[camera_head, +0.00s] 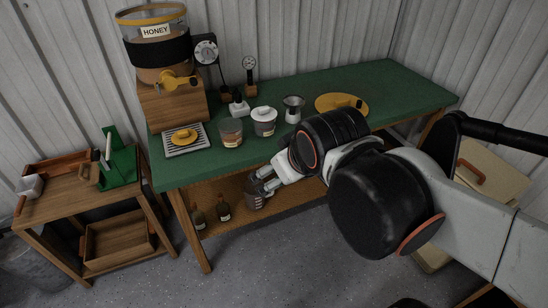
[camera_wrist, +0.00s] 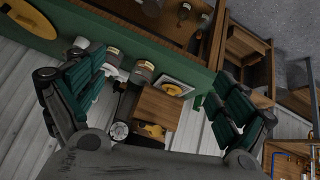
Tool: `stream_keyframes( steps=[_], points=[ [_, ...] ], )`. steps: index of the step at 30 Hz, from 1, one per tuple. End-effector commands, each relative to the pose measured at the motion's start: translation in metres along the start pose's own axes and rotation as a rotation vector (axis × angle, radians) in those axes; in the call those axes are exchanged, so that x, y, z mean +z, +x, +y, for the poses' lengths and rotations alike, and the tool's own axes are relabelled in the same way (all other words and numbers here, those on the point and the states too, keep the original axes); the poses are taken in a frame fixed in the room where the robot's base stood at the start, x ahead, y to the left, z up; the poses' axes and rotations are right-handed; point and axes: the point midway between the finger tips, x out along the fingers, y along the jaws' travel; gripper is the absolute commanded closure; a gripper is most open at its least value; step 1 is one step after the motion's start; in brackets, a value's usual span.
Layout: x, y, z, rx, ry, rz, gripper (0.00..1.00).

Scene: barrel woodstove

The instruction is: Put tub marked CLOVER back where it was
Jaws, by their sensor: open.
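Two small labelled tubs stand on the green bench top: an amber one with a pale label (camera_head: 230,132), and one with a whitish lid (camera_head: 264,121). Both labels are too small to read, so I cannot tell which is CLOVER. In the wrist view two tubs (camera_wrist: 143,72) (camera_wrist: 112,56) show on the bench between my fingers, apart from them.
A honey tank (camera_head: 155,50) stands on a wooden block (camera_head: 173,105). A drip tray (camera_head: 186,140) with a yellow lid, a metal cup (camera_head: 293,108) and a yellow disc (camera_head: 341,103) share the bench. Bottles (camera_head: 223,211) and a jug (camera_head: 253,196) are on the lower shelf. The bench's right end is clear.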

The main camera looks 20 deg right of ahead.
Motion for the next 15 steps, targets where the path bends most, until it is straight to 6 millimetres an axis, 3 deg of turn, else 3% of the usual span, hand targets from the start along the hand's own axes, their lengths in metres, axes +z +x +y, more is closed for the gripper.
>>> stream_keyframes(
  steps=[6,15],
  points=[
    [0.025,-0.016,-0.011,-0.041,0.195,-0.024,0.07],
    [0.028,-0.017,-0.013,-0.046,0.222,-0.028,0.07]
  ],
)
